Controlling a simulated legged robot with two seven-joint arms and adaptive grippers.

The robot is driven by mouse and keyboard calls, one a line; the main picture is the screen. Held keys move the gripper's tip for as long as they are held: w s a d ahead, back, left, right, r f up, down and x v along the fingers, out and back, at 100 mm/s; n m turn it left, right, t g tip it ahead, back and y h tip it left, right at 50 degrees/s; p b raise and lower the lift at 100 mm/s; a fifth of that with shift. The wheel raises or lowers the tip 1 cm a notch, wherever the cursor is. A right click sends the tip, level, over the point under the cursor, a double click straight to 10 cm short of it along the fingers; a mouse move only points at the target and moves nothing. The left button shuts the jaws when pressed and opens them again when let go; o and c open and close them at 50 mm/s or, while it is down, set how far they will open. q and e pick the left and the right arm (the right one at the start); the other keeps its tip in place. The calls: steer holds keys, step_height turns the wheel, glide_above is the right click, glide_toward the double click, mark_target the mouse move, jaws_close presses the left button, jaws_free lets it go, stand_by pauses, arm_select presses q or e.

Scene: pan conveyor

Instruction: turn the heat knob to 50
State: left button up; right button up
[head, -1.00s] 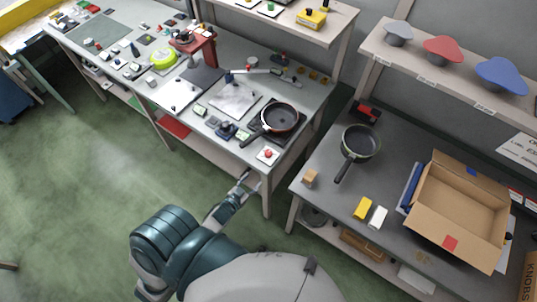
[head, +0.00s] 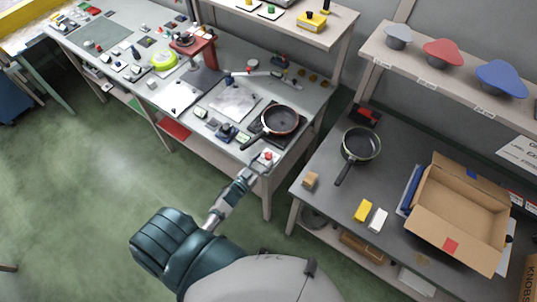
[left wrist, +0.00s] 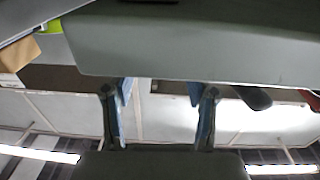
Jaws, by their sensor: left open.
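A small dark blue unit with a knob-like top (head: 227,131) sits near the front edge of the workbench, left of the hot plate and pan; its setting is too small to read. The black frying pan (head: 281,120) rests on the dark hot plate. My left gripper (head: 256,170) is at the bench's front corner, close to a white block with a red button (head: 267,158); whether it touches cannot be told. In the left wrist view its two fingers (left wrist: 160,112) stand apart with nothing between them. My right gripper is not in view.
The workbench (head: 180,97) holds several small parts and a red stand (head: 200,48). A second table (head: 325,185) at right carries another pan (head: 360,146), a yellow block (head: 363,210) and an open cardboard box (head: 460,207). A gap separates the tables.

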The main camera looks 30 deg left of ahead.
mark_target(267, 158)
arm_select(q)
steer(key=w, duration=0.4)
steer(key=shift+d, duration=0.25)
jaws_close()
steer(key=shift+n+y, duration=1.8)
steer(key=shift+y, duration=1)
jaws_free()
steer(key=shift+s, duration=0.15)
